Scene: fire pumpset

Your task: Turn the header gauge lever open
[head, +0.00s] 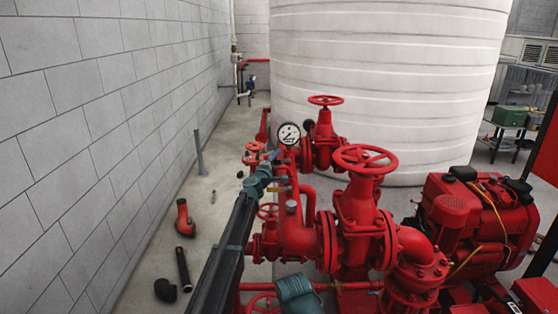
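The round white-faced gauge (289,133) stands upright on the red header pipe (298,232), left of the large valves. A small yellowish lever (278,188) shows below the gauge, close beside my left gripper. My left arm reaches up from the bottom, and my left gripper (277,167) is at the gauge's stem, just above that lever. The gripper is small here and its fingers blend with the fittings. I cannot tell whether they are open or touch anything. My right gripper is not in view.
Red handwheel valves (364,159) and (325,100) stand right of and behind the gauge. A red engine (470,220) fills the right side. A white tank (385,80) stands behind. Loose pipe pieces (184,270) lie on the left floor, beside a block wall (90,120).

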